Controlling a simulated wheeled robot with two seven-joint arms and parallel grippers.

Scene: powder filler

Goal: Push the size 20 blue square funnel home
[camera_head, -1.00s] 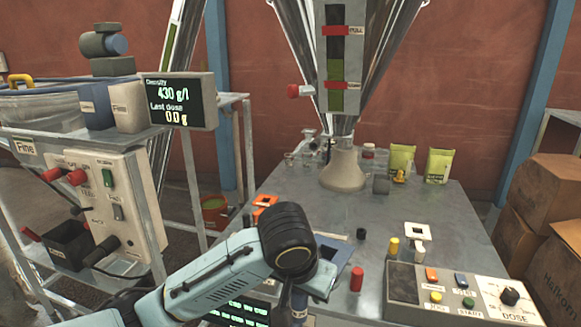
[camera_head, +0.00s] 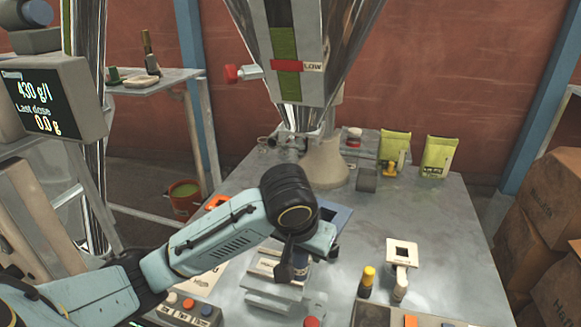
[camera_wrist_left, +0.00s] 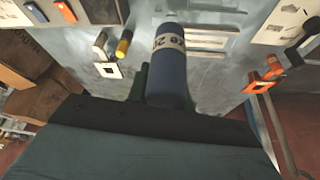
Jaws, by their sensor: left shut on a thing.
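The blue square funnel shows in the head view as a flat square blue rim (camera_head: 339,216), partly hidden behind my left gripper (camera_head: 303,246). Its dark blue round tube, with a pale band marked 20, points down below the gripper. In the left wrist view the tube (camera_wrist_left: 171,88) stands out between the fingers of my left gripper (camera_wrist_left: 168,84), which is shut on the funnel. The funnel is held in front of the filler's metal cone (camera_head: 300,118); the two are apart in the picture. My right gripper is not in view.
An orange square piece (camera_head: 215,202) is at left. Two green-yellow pouches (camera_head: 438,155) stand at the back. The middle right of the grey table (camera_head: 440,225) is clear.

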